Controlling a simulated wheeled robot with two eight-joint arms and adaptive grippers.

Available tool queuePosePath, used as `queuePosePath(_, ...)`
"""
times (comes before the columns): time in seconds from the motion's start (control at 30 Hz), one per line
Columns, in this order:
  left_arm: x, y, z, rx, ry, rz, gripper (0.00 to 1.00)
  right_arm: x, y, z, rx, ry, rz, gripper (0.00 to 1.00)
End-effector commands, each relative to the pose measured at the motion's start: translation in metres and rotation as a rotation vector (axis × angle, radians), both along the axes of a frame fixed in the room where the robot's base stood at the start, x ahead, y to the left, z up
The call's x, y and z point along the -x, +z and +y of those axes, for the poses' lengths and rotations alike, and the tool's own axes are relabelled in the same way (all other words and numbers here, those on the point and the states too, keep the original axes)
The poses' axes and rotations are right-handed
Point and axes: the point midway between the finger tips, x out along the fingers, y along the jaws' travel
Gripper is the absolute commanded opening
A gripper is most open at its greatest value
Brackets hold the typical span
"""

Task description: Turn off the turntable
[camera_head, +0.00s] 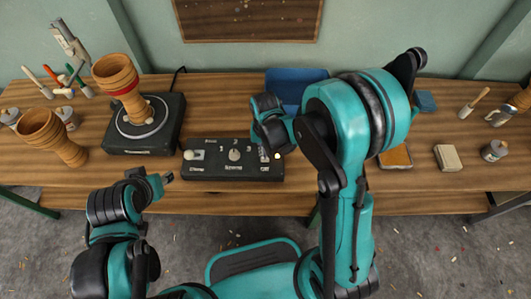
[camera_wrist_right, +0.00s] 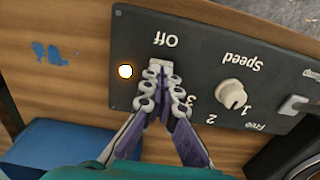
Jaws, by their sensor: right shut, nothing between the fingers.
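The turntable (camera_head: 171,125) is a black box with a round platter at the left of the bench, with a wooden goblet drum (camera_head: 117,80) standing on it. The black control box (camera_head: 208,172) lies right of it, with a Speed knob (camera_wrist_right: 231,94), a lever switch (camera_wrist_right: 294,105) and a glowing lamp (camera_wrist_right: 125,71) beside the Off label. My right gripper (camera_wrist_right: 160,68) is shut and empty, its tips at the panel just beside the Off label. They hide what lies under them; contact is unclear. My left gripper (camera_head: 152,181) is in front of the bench, left of the control box; its jaw state is unclear.
A second goblet drum (camera_head: 50,137) stands at the far left, near brushes and tins. A blue bin (camera_head: 296,84) stands behind my right gripper. A sponge-like block (camera_head: 447,157) and a tin (camera_head: 494,151) lie at the right.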

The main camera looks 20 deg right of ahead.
Motion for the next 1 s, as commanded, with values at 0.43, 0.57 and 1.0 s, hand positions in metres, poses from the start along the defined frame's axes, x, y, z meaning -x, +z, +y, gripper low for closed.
queuePosePath(0.43,0.000,-0.005,0.000,0.000,0.000,0.000,0.40,0.000,-0.007,0.000,0.000,0.000,0.000,0.00)
queuePosePath(0.57,0.000,-0.004,0.000,0.000,0.000,0.000,0.40,0.000,-0.006,0.000,0.000,0.000,0.000,0.00)
queuePosePath(1.0,0.000,0.021,0.000,0.000,0.000,0.000,0.40,0.000,0.026,0.000,0.000,0.000,0.000,0.00)
